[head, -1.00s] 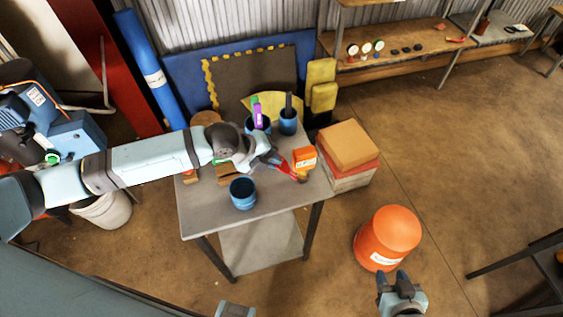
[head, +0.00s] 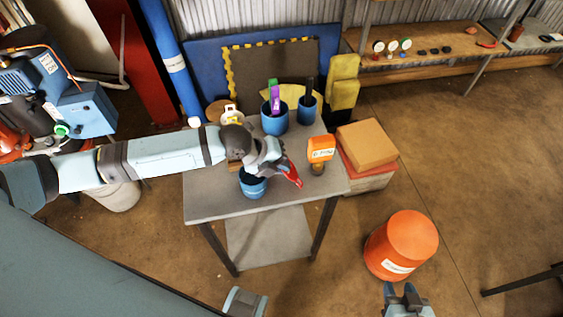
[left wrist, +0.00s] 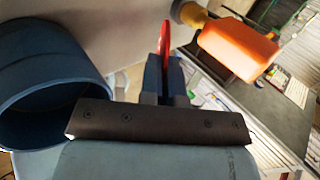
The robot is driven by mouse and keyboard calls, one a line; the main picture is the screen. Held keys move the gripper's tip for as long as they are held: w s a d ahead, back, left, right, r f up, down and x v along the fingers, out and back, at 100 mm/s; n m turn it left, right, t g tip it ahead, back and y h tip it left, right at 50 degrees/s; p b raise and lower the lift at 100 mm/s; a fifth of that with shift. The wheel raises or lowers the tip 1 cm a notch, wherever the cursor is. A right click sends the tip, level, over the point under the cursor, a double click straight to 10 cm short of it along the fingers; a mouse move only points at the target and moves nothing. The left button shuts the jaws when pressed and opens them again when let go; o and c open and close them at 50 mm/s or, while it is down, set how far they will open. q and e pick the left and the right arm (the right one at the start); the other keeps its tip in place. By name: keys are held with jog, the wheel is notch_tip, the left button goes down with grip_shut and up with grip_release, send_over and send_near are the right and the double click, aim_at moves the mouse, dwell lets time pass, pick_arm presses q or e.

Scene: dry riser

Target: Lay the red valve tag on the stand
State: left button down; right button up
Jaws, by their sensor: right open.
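My left gripper (head: 281,170) is over the table, its fingers shut on a flat red piece, the red valve tag (head: 292,176). In the left wrist view the red tag (left wrist: 165,48) stands edge-on between the fingertips (left wrist: 166,80). I cannot tell for sure which thing is the stand. My right gripper (head: 407,298) is open and empty, low over the floor at the bottom edge.
A blue cup (head: 252,188) stands just under my left gripper; it is large in the left wrist view (left wrist: 45,75). Two blue holders (head: 275,122) stand at the table's (head: 215,205) back. The table's front is bare. An orange drum (head: 403,240) stands on the floor.

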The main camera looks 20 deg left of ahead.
pick_arm(q)
jog(key=shift+f, duration=0.35)
jog(key=c, duration=1.3)
grip_release()
jog(key=shift+o, duration=0.2)
jog(key=shift+r, duration=0.1)
jog(key=shift+a+r, duration=0.15)
jog(key=shift+r, duration=0.05)
jog(key=shift+p+v, duration=2.6)
jog(key=shift+v, duration=0.6)
jog(key=shift+s, duration=0.1)
